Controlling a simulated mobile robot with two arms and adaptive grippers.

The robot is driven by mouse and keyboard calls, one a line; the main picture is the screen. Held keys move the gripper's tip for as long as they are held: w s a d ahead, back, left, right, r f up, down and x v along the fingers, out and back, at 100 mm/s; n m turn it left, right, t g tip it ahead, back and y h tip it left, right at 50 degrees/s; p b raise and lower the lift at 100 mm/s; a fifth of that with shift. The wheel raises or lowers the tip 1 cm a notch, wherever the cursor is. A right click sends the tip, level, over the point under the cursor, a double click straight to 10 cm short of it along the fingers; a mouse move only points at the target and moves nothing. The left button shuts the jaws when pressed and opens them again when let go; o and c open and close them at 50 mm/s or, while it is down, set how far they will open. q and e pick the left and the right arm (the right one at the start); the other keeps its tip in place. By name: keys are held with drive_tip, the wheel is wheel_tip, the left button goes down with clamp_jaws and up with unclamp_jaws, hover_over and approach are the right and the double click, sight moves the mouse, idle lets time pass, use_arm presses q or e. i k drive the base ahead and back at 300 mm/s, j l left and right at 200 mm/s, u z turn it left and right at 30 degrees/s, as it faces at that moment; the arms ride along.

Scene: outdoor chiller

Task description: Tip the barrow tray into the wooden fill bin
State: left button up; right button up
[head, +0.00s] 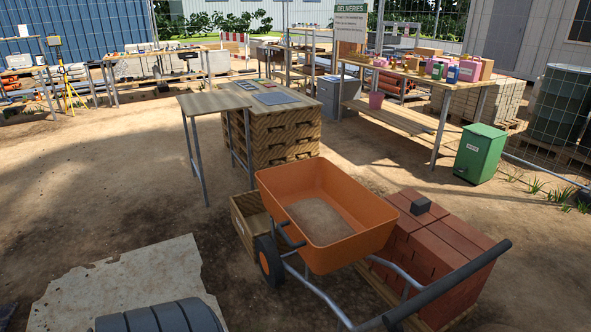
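The orange barrow tray (362,243) sits on its frame in the lower middle of the head view. It looks roughly level, with light brown loose fill (318,220) in its bottom. The barrow's wheel (270,262) shows at the tray's left, and a long handle with a black grip (447,284) reaches to the lower right. The wooden fill bin (241,232), a low open box, stands on the ground just behind and left of the tray, which hides much of it. What the bin holds cannot be made out. Neither gripper is in view.
A stack of red bricks (470,241) with a small dark block on top stands close on the barrow's right. A small table (214,103) and a wooden crate stack (282,136) stand behind the bin. A green bin (480,155) is at right.

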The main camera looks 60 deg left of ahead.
sight(374, 220)
drive_tip(key=u, duration=1.95)
